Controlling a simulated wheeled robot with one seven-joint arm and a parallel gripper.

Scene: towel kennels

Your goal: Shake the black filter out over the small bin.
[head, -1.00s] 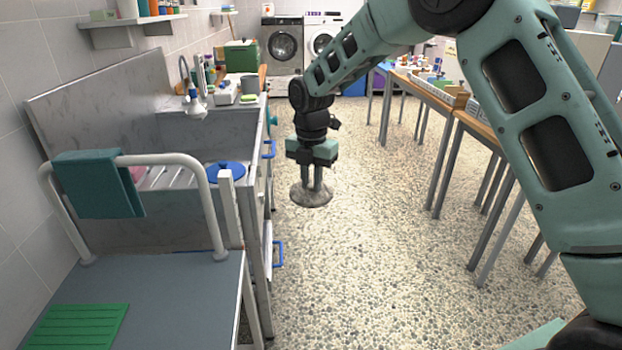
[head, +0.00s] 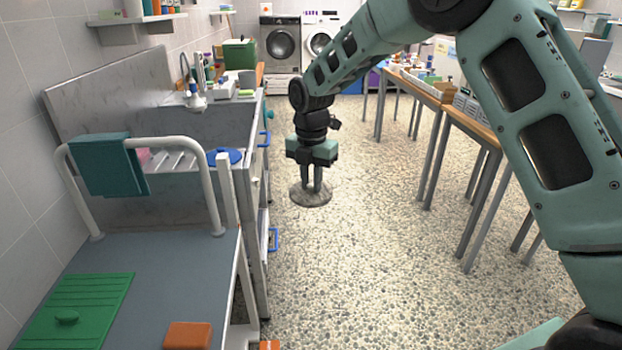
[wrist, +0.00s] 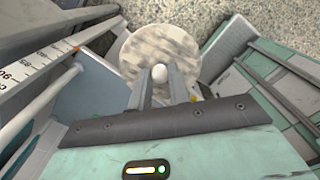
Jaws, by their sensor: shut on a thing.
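My gripper (head: 311,186) hangs pointing down over open floor, right of the sink bench. It is shut on the small pale knob (wrist: 160,74) of a round, mottled grey disc (head: 311,195). The disc also shows beyond the fingers in the wrist view (wrist: 132,50). It hangs roughly level, clear of the bench. Its visible face is grey and whitish, not plainly black, so I cannot tell if it is the filter. Its underside is hidden. I cannot make out a small bin in either view.
The bench (head: 150,300) at left carries a green lid-like panel (head: 75,310) and an orange block (head: 188,335). A white rail (head: 205,175) with a teal towel (head: 108,165) rises behind. Tables (head: 452,112) stand right. The pebbled floor (head: 370,250) between is clear.

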